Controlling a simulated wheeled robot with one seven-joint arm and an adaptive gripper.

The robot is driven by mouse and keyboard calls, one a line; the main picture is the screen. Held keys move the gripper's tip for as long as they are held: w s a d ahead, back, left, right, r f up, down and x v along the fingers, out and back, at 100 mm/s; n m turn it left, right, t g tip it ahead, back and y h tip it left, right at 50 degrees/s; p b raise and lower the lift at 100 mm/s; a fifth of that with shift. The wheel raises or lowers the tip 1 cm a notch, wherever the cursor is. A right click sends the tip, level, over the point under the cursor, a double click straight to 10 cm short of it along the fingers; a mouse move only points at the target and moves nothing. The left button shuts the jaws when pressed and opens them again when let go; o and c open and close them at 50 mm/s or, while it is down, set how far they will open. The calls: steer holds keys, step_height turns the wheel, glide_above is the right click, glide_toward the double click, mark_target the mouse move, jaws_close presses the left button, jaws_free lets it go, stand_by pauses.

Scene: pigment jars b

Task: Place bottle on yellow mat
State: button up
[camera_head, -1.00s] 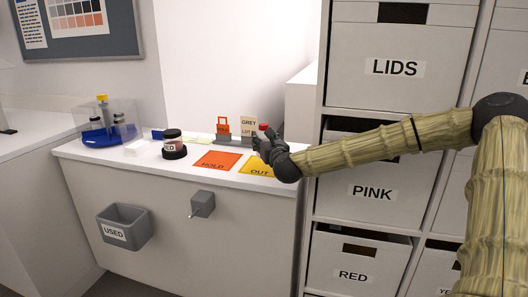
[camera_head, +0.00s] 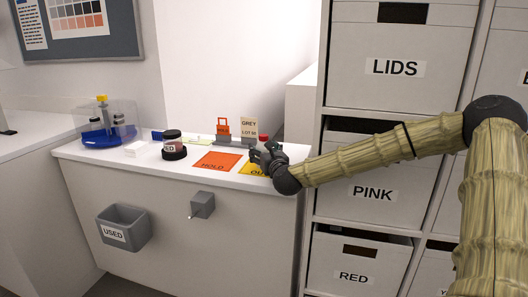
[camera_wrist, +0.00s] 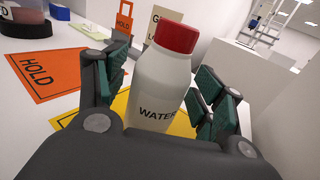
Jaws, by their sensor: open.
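A white bottle with a red cap, labelled WATER, stands upright between the open fingers of my gripper in the wrist view (camera_wrist: 160,85). Its red cap shows above my gripper (camera_head: 266,155) in the head view. The yellow mat marked OUT (camera_head: 248,167) lies at the counter's right front, partly hidden by my gripper. In the wrist view yellow (camera_wrist: 120,104) shows on both sides of the bottle's lower part. The bottle's base is hidden, so its contact with the mat cannot be seen directly. The fingers are spread on either side of the bottle.
An orange HOLD mat (camera_head: 217,161) lies left of the yellow one. A dark-based jar (camera_head: 173,146), an orange tag (camera_head: 222,127) and a GREY card (camera_head: 248,128) stand on the counter. A grey USED bin (camera_head: 123,228) hangs on the front. Shelves with boxes stand at right.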

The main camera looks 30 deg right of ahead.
steer(key=shift+s+r, duration=0.1)
steer(key=p+v, duration=0.1)
steer(key=v, duration=0.8)
steer(key=shift+s+r, duration=0.1)
steer(key=shift+s, duration=0.35)
steer(key=shift+v, duration=1)
steer(key=shift+w+a, duration=0.1)
steer(key=shift+a, duration=0.1)
